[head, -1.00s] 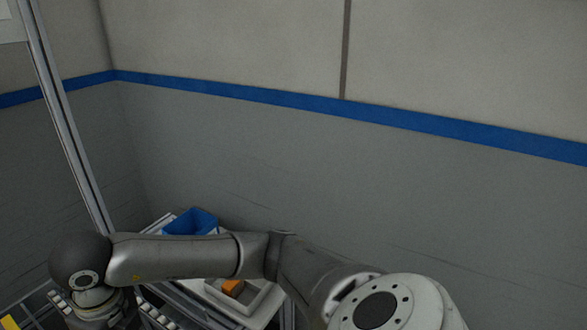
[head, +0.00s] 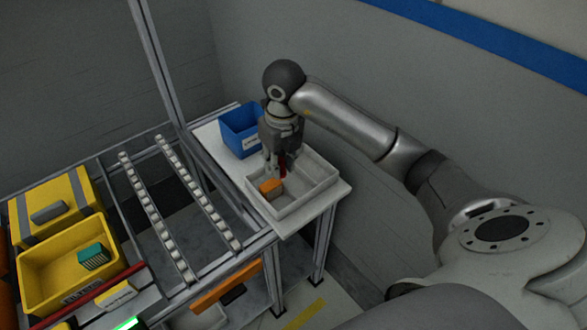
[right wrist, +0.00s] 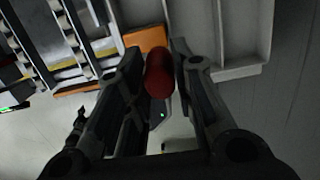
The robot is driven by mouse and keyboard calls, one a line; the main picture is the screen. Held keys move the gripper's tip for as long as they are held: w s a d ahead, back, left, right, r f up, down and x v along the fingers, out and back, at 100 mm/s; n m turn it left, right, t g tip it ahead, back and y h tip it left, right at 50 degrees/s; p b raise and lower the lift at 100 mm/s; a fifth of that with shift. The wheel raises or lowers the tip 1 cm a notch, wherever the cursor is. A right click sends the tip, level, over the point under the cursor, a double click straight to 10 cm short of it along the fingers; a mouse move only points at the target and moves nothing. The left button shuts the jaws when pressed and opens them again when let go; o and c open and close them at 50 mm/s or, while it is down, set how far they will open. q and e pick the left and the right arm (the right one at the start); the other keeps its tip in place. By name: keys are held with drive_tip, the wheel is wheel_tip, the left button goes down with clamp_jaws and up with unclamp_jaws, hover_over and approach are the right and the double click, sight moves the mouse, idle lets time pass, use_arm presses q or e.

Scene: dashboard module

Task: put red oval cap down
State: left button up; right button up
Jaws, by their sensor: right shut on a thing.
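The red oval cap (right wrist: 158,75) is between the fingers of my right gripper (right wrist: 153,85) in the right wrist view. In the head view the cap (head: 282,167) is a small red patch at the fingertips of the right gripper (head: 279,168). The gripper is shut on it and points down over the white tray (head: 309,203). An orange block (head: 270,187) is in the tray, beside the gripper; it also shows in the right wrist view (right wrist: 147,39). Whether the cap touches the tray floor I cannot tell. My left gripper is not in view.
A blue bin (head: 238,133) stands behind the tray on the white table (head: 212,140). Roller rails (head: 200,195) lie to the left. A yellow bin (head: 50,277) holds a teal block (head: 93,257). The grey wall is close behind the tray.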

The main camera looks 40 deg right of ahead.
drive_tip(key=d+f, duration=0.1)
drive_tip(key=w+d+f, duration=0.1)
drive_tip(key=f, duration=0.1)
drive_tip(key=d+f, duration=0.1)
drive_tip(key=shift+w+d+f, duration=0.15)
drive_tip(key=shift+w+d, duration=0.15)
drive_tip(key=shift+d, duration=0.1)
drive_tip(key=shift+w+d+f+p, duration=0.3)
drive_tip(key=shift+d+f, duration=0.15)
drive_tip(key=shift+f, duration=0.25)
drive_tip(key=f, duration=0.1)
drive_tip(key=f+p, duration=0.1)
drive_tip(key=f, duration=0.1)
drive_tip(key=shift+d+f, duration=0.2)
drive_tip(key=shift+f, duration=0.15)
drive_tip(key=o, duration=0.6)
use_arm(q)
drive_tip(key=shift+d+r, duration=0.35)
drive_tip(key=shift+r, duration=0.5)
use_arm(e)
drive_tip(key=shift+r+p, duration=0.35)
drive_tip(key=shift+r, duration=0.25)
use_arm(q)
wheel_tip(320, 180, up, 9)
drive_tip(key=p, duration=0.8)
use_arm(e)
drive_tip(key=r, duration=0.3)
drive_tip(key=s+r, duration=0.1)
drive_tip(key=r, duration=0.7)
drive_tip(key=shift+s, duration=0.2)
